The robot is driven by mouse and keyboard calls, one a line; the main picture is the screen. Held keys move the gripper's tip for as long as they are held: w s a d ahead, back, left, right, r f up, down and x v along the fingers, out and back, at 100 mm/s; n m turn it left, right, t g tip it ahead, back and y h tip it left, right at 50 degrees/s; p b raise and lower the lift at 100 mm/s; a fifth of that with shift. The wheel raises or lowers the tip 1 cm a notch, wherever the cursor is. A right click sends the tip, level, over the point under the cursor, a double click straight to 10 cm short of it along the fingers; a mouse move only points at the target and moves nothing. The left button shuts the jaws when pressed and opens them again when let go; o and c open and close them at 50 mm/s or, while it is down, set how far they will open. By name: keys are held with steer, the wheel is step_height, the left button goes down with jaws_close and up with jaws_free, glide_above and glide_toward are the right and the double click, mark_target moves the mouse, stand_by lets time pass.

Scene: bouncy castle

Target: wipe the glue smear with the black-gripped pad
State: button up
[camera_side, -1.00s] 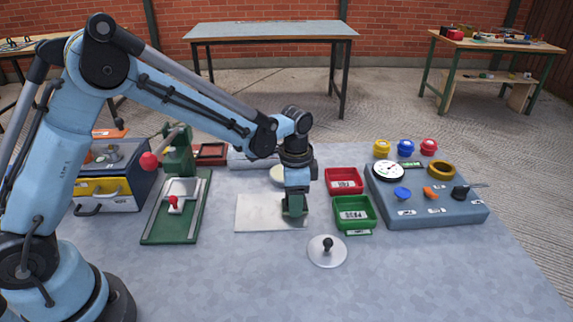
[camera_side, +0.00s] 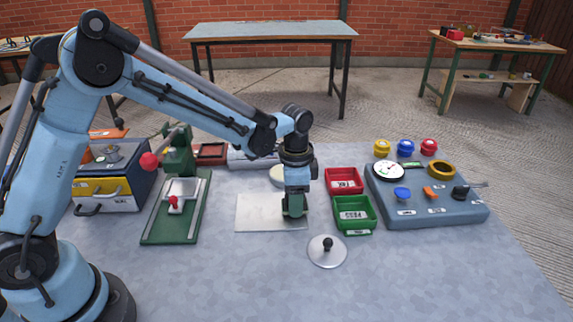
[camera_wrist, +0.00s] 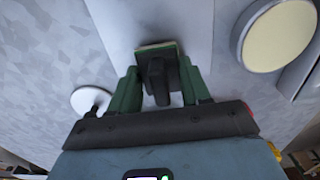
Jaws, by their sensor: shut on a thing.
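My gripper (camera_side: 294,205) points down over the right part of a pale board (camera_side: 262,213) on the table. In the wrist view my gripper (camera_wrist: 158,95) is shut on the black grip of a pad (camera_wrist: 158,48). The pad has a green layer and a pale edge, and lies over the board (camera_wrist: 190,20). From the side the pad is hidden by the fingers, and I cannot tell whether it touches the board. I cannot make out a glue smear in either view.
A disc with a black knob (camera_side: 327,250) lies in front. Right of my gripper are a red tray (camera_side: 343,188), a green tray (camera_side: 371,211) and a control panel (camera_side: 440,208). A green press (camera_side: 150,225) stands left. A round cream disc (camera_wrist: 280,35) is behind.

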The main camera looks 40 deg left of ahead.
steer(key=shift+s+r, duration=0.1)
steer(key=shift+r, duration=3.7)
